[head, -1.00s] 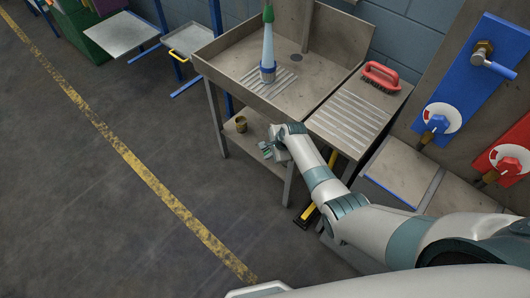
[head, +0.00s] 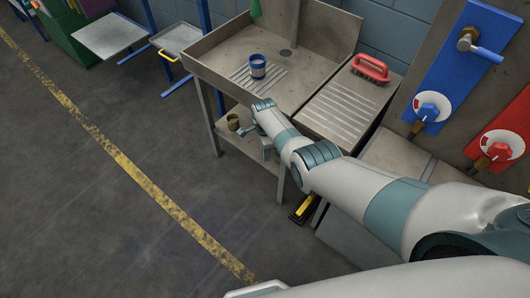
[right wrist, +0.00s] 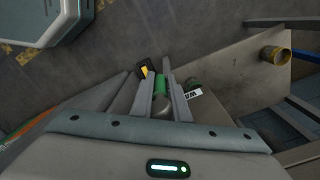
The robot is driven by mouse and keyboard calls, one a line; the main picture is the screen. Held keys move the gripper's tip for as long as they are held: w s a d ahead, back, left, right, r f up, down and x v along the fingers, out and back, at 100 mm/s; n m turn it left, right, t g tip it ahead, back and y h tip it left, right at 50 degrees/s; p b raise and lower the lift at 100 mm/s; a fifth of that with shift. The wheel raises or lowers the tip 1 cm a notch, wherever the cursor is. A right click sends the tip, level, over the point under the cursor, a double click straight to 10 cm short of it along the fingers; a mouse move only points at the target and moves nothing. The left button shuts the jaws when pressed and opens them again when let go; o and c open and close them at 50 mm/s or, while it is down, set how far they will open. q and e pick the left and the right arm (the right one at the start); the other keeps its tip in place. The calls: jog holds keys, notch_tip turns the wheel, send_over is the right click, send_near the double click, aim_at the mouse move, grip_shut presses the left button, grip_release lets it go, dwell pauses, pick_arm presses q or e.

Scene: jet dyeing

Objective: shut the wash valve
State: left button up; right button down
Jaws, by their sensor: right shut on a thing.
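The wash valve shows as a green handle (right wrist: 160,84) between my two fingers in the right wrist view, next to a white label (right wrist: 193,95) with dark letters. My right gripper (right wrist: 161,92) is shut on this handle. In the head view my right gripper (head: 268,152) is low beside the sink's shelf, partly hidden by my own arm, and the handle is hidden there. A green spout (head: 255,8) hangs over the sink (head: 218,70), cut by the top edge. A blue and white cup (head: 257,68) stands below it, with no water stream visible.
A red brush (head: 371,69) lies on the ribbed drainboard (head: 350,108). A brass-coloured cup (head: 233,122) stands on the shelf under the sink. Blue (head: 431,107) and red (head: 495,148) panel valves are at right. The floor left is clear.

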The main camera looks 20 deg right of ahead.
jog(key=shift+s+f, duration=0.1)
jog(key=shift+s, duration=0.05)
jog(key=c, duration=1.7)
grip_release()
jog(key=shift+w+r+p, duration=0.2)
jog(key=shift+r+p, duration=0.25)
jog(key=shift+r, duration=0.55)
notch_tip(320, 180, up, 7)
jog(key=shift+r+p, duration=0.1)
jog(key=shift+p, duration=0.6)
notch_tip(320, 180, up, 8)
jog(key=shift+a+r+b, duration=0.1)
jog(key=shift+r+b, duration=0.05)
jog(key=shift+b, duration=0.25)
